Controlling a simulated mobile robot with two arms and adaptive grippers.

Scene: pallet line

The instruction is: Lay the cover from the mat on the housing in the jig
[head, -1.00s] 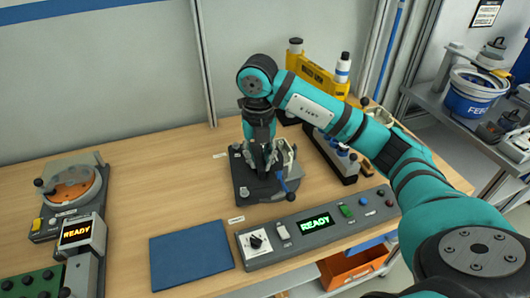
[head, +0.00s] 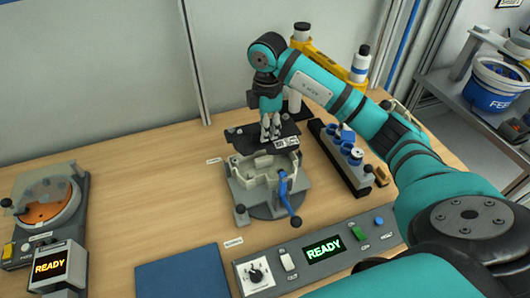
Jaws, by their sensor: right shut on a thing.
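My right gripper (head: 270,136) is shut on a flat black cover (head: 242,135) with a small white label. It holds the cover at the back of the jig, seemingly raised; the exact height is hard to tell. The jig (head: 243,194) has a grey round base and a blue-handled lever at its front right. A pale grey housing (head: 262,178) sits in it, its open top largely showing and its rear edge close to the cover in the picture. The blue mat (head: 180,274) at the front is bare where it shows. My left gripper is not in view.
A control panel (head: 290,262) with a READY display stands in front of the jig. A dark rack (head: 340,160) with blue and white parts is close on the right, a yellow holder (head: 330,64) behind. A round orange fixture (head: 48,205) is far left. Table left of the jig is clear.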

